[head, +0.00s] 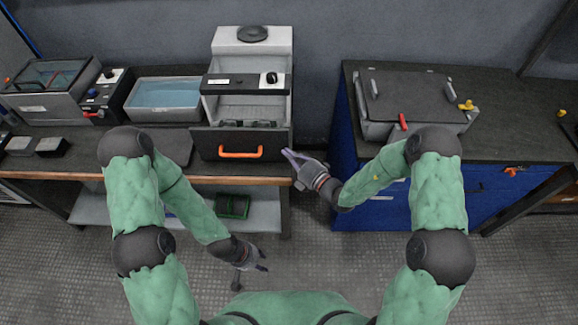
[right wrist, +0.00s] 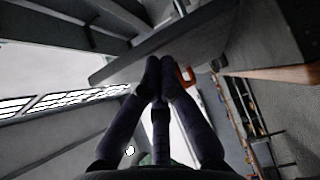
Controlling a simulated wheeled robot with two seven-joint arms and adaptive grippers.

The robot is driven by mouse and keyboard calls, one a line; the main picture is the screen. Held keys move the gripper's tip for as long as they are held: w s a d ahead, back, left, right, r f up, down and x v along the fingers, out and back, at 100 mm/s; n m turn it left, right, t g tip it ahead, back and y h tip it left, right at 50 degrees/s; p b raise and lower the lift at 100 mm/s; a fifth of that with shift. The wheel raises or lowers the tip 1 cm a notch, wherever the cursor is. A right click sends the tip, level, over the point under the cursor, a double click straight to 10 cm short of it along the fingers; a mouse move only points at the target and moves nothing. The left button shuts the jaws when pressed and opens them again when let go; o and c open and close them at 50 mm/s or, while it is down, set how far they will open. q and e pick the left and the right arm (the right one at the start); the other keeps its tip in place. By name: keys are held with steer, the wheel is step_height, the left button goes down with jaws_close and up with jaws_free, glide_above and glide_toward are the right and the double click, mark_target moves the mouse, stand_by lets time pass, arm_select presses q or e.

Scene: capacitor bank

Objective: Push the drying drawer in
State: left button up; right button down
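The drying drawer has a dark front panel (head: 205,145) with an orange handle (head: 240,153). It stands out in front of its pale cabinet (head: 223,46), with dark items visible inside behind the panel. My right gripper (head: 286,154) is at the panel's right edge. In the right wrist view its fingertips (right wrist: 160,62) are together with nothing visible between them, close to the panel (right wrist: 120,67); contact cannot be told. The orange handle (right wrist: 186,76) shows just beyond them. My left gripper (head: 265,261) hangs low in front of the bench, empty, its fingers apart.
The bench (head: 80,170) holds a blue-filled tray (head: 165,95) and a glass-topped box (head: 45,80) left of the cabinet. A blue-fronted counter (head: 378,210) with a lidded grey box (head: 405,98) stands right, across a gap. The floor in front is clear.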

steer(key=w, duration=1.5)
steer(key=shift+w+d+b, duration=0.15)
steer(key=shift+d+b, duration=0.1)
steer(key=shift+b, duration=0.1)
steer(key=shift+w, duration=0.35)
arm_select(q)
steer(key=shift+f, duration=0.2)
arm_select(e)
steer(key=shift+r, duration=0.1)
steer(key=shift+d, duration=0.1)
